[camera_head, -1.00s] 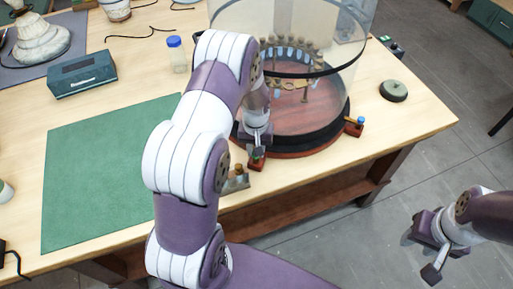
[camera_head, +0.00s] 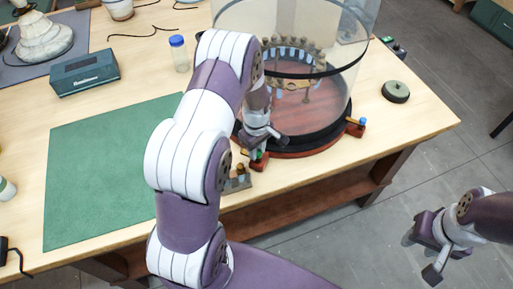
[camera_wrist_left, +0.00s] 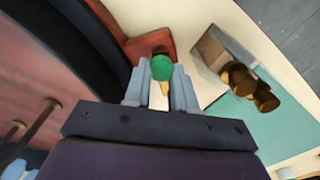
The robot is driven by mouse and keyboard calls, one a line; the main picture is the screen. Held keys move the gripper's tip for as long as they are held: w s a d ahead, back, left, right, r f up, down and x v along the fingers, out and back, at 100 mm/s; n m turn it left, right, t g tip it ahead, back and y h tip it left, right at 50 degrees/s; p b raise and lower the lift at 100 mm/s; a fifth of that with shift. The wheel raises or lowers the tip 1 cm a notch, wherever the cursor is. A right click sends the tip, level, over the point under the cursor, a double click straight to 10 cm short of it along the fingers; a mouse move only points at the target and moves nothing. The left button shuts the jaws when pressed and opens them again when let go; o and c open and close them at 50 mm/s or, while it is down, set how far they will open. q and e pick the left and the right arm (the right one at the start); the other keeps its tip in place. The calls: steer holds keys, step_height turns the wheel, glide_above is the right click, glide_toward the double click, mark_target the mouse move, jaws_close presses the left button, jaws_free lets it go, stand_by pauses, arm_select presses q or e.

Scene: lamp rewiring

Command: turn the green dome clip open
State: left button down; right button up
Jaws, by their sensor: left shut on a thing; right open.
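The green dome clip (camera_head: 259,155) sits on a small red block at the front edge of the glass dome's round base (camera_head: 300,150). Its round green knob also shows in the left wrist view (camera_wrist_left: 162,68), between the two pale fingertips. My left gripper (camera_head: 260,147) is over the clip and shut on the green knob; its wrist partly hides the clip in the head view. The glass dome (camera_head: 310,70) stands over the base. My right gripper (camera_head: 424,258) is open and empty, out over the floor at the lower right.
A second clip with a blue knob (camera_head: 361,122) is at the base's right side. A small block with brass knobs (camera_head: 238,180) stands close to the green clip, near the table edge. A green mat (camera_head: 100,180) lies bare at left. A round dark-green part (camera_head: 395,91) is at right.

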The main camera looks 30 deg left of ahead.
arm_select(q)
steer(key=shift+n, duration=0.7)
steer(key=c, duration=0.9)
jaws_free()
steer(key=shift+d, duration=0.15)
step_height(320, 180, up, 13)
steer(key=shift+f+b, duration=0.1)
steer(key=shift+b, duration=0.95)
